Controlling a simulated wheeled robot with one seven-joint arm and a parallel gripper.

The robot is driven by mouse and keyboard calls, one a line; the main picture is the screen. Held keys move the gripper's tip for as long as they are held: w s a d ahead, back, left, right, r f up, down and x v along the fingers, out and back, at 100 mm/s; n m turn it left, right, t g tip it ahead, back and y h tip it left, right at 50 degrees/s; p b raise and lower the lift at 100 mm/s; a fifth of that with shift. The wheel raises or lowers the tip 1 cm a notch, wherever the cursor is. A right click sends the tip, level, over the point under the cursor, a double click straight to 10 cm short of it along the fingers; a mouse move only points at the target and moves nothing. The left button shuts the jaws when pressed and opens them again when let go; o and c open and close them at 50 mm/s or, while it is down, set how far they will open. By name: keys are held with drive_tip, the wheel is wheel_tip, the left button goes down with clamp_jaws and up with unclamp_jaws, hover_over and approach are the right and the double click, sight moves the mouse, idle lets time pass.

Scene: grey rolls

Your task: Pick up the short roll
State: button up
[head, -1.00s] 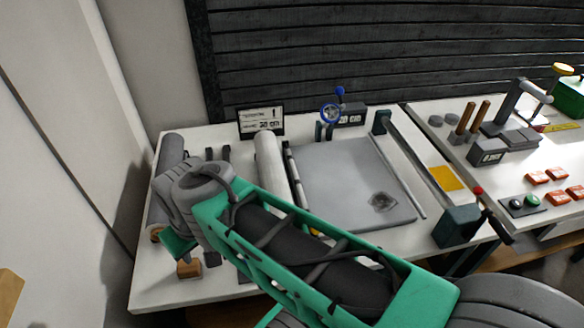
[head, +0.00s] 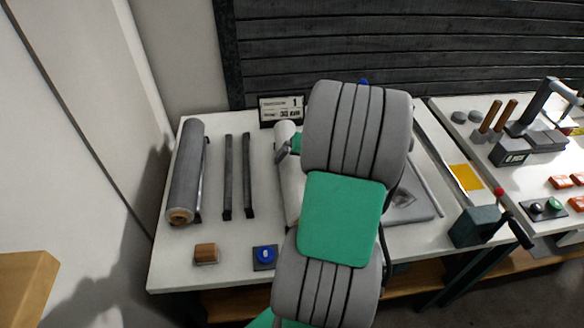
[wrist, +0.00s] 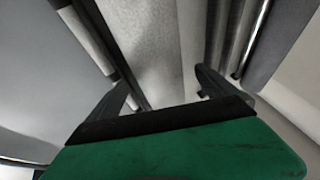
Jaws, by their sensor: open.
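A pale grey roll (head: 286,180) lies lengthwise in the middle of the table, partly hidden by my arm. A darker grey roll (head: 187,170) with a brown core end lies at the table's left. I cannot tell for sure which is the short one, as the pale roll's near end is covered. My gripper (head: 288,148) is mostly hidden behind my arm, with one finger showing beside the pale roll. In the wrist view my gripper (wrist: 163,88) is open and empty, its fingers apart over a pale surface (wrist: 150,45) that looks like the pale roll. Contact is not visible.
Two dark bars (head: 238,175) lie between the rolls. A brown block (head: 206,253) and a blue button (head: 265,255) sit near the front edge. A grey plate (head: 422,208) lies to the right. A small sign (head: 281,109) stands at the back.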

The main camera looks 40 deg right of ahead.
drive_tip(key=x, duration=0.3)
drive_tip(key=shift+f, duration=0.15)
drive_tip(key=shift+d, duration=0.1)
drive_tip(key=c, duration=2)
